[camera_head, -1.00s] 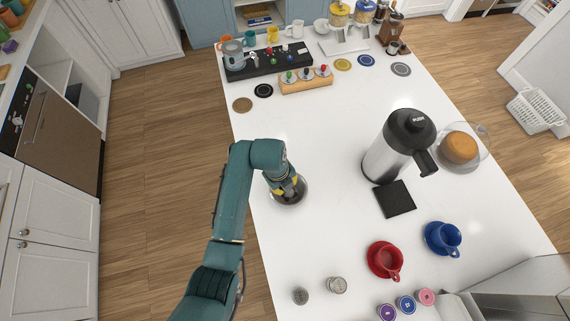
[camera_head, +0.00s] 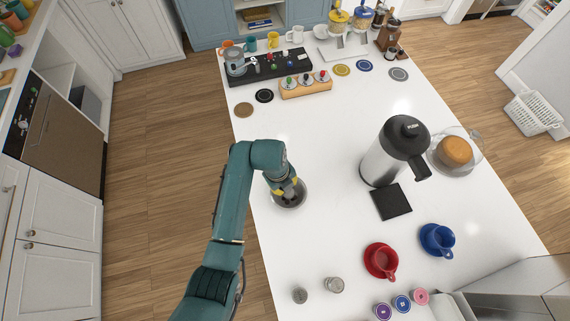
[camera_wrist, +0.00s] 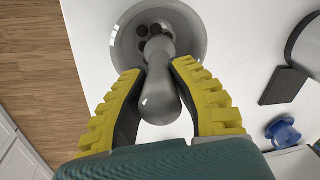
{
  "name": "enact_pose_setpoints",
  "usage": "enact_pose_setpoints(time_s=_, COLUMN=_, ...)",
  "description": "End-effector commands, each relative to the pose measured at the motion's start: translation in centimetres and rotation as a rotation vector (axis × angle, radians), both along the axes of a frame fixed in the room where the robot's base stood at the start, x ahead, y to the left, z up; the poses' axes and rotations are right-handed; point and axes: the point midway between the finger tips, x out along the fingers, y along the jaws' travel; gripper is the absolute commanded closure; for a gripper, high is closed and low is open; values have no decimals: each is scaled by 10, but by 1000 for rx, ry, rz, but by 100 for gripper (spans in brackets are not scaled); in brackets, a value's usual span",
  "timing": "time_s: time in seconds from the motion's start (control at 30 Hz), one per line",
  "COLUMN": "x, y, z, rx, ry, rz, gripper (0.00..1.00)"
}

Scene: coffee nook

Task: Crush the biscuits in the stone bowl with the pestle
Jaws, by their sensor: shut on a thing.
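The grey stone bowl (camera_head: 293,203) stands near the left edge of the white counter, partly hidden by my arm in the head view. In the wrist view the bowl (camera_wrist: 195,38) shows from above, with several small dark brown round biscuits (camera_wrist: 150,29) inside. My gripper (camera_wrist: 158,72) is shut on the grey pestle (camera_wrist: 160,95). The pestle's rounded handle end points toward the wrist camera and its far end reaches into the bowl by the biscuits. Whether the pestle touches the biscuits I cannot tell. My gripper (camera_head: 287,186) is right over the bowl in the head view.
A steel vacuum jug (camera_head: 385,160) and a black square mat (camera_head: 391,202) stand to the right. Red (camera_head: 381,261) and blue (camera_head: 437,240) cups on saucers and small jars (camera_head: 334,285) are nearer the front. Counter around the bowl is clear.

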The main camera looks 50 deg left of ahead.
Motion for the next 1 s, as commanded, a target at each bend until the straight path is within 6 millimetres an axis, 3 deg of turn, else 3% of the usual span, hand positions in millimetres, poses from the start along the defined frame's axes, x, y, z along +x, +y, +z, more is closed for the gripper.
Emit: enact_pose_setpoints(time_s=1.0, x=0, y=0, z=-31, rx=0, ry=-1, rz=-1, gripper=100)
